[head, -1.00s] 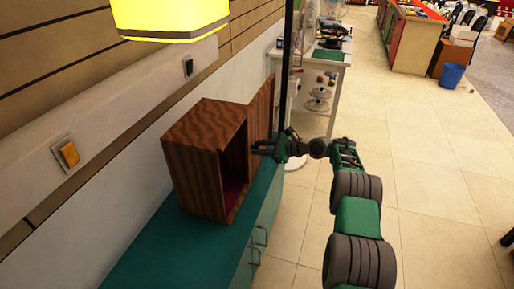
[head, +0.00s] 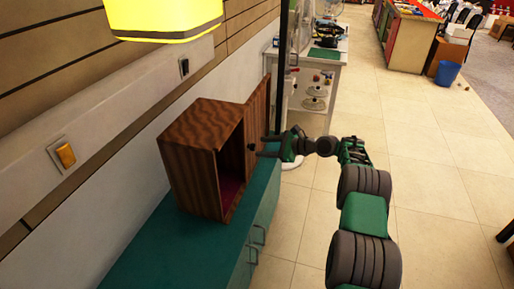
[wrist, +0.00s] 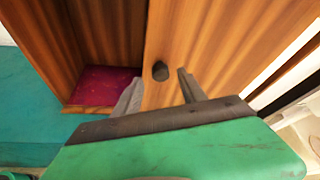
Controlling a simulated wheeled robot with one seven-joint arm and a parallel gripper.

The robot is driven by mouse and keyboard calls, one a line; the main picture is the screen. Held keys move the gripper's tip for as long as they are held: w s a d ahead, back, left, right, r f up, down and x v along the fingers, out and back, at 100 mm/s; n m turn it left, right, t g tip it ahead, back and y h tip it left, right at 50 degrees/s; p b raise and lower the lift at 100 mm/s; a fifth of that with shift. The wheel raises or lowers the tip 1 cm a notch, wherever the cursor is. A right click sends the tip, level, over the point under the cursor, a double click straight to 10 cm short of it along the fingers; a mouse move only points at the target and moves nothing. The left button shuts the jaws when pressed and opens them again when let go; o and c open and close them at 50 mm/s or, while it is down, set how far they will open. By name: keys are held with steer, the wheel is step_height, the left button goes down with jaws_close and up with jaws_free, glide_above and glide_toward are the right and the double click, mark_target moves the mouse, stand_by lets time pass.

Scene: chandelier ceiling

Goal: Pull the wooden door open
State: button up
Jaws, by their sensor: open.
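The wooden cabinet (head: 195,165) is a striped brown box with its front opening showing. Its wooden door (head: 258,108) stands swung out at the far side of the opening. In the wrist view the door (wrist: 205,40) fills the middle, with a dark round knob (wrist: 160,71) on its face. My gripper (head: 264,145) is beside the door in the head view. In the wrist view my gripper (wrist: 158,95) is open, with its fingers apart below the knob, one near the door's left edge. It holds nothing; whether a finger touches the door I cannot tell.
The cabinet stands on a teal counter (head: 165,250) against the wall. A dark vertical post (head: 284,65) and a white table (head: 318,75) are beyond the door. A yellow lamp (head: 160,15) hangs at top left. Tiled floor (head: 440,190) is clear on the right.

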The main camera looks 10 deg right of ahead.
steer(key=shift+v, duration=1.9)
